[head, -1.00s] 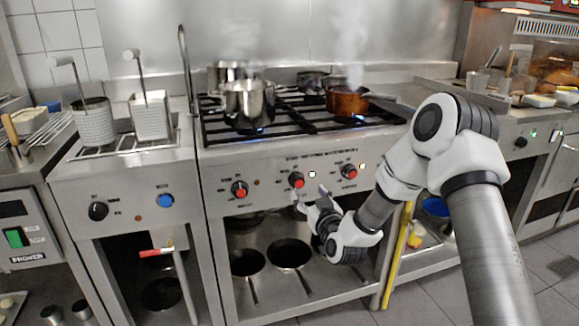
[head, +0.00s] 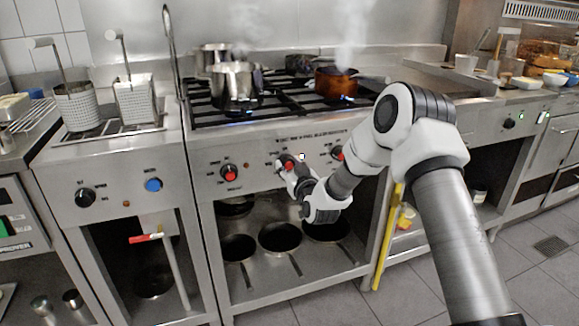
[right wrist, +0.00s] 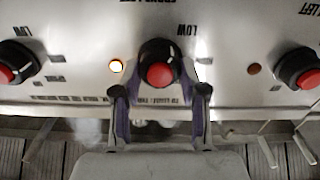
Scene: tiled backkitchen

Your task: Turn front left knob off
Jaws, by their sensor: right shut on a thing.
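The stove front carries a row of black knobs with red centres. The middle knob (head: 287,162) has a lit indicator light (head: 301,157) beside it. My right gripper (head: 283,166) is at this middle knob. In the right wrist view, the fingers of my right gripper (right wrist: 160,95) stand on either side of the middle knob (right wrist: 160,68) and are shut on it. Its upside-down label seems to end in "LEFT". My left gripper is not in view.
Above are black grates with a steel pot (head: 236,86) and a steaming copper pot (head: 335,82); blue flame shows under both. A fryer unit with baskets (head: 137,104) stands left. A yellow pole (head: 388,238) leans at the stove's right side.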

